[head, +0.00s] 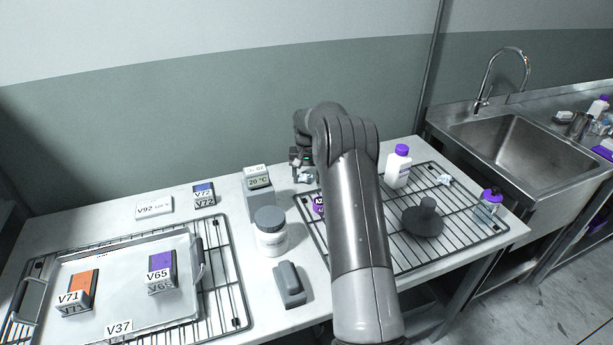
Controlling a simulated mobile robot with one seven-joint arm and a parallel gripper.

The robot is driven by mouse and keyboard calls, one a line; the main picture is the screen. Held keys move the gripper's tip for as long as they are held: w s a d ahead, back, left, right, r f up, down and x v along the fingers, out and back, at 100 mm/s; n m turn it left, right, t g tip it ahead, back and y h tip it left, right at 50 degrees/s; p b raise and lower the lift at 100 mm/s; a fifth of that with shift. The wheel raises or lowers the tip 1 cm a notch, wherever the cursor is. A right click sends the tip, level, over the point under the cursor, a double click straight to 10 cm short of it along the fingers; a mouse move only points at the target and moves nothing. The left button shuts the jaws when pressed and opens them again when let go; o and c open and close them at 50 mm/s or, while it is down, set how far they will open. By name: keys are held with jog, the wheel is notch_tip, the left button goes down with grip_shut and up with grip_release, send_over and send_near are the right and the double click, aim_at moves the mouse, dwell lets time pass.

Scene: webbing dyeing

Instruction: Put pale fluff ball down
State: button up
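My gripper (301,170) points down at the back of the table, left of my forearm. A small pale bluish-white lump (306,178), which may be the pale fluff ball, shows right at its fingertips. The fingers are too small and partly hidden, so I cannot tell whether they are shut on it or whether it touches the rack. Another small pale lump (445,180) lies on the right wire rack (462,224), near its back right.
The right rack also bears a white bottle with a purple cap (398,168), a dark knobbed weight (424,217) and a clear purple-capped bottle (487,205). A grey display device (259,190) and a white jar (271,238) stand left of my gripper. A metal tray (125,262) lies farther left.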

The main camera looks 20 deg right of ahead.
aim_at(306, 175)
jog(key=shift+o, duration=0.3)
notch_tip(306, 175, up, 12)
jog(key=s+a+r+n+t, duration=0.1)
jog(key=s+a+r, duration=0.4)
jog(key=s+r, duration=0.45)
jog(key=s+a+r+n+t, duration=0.1)
jog(key=s+a+r+t, duration=0.1)
jog(key=s+a+r, duration=0.55)
jog(key=s+a+f+n+t, duration=0.1)
jog(key=s+f, duration=0.1)
jog(key=s, duration=1.2)
jog(key=s+a+f+n+t, duration=0.1)
jog(key=s+a+f, duration=0.1)
jog(key=s, duration=1.3)
jog(key=shift+s+a+f+n+t, duration=0.25)
jog(key=shift+f+n+t, duration=0.05)
jog(key=shift+f, duration=0.3)
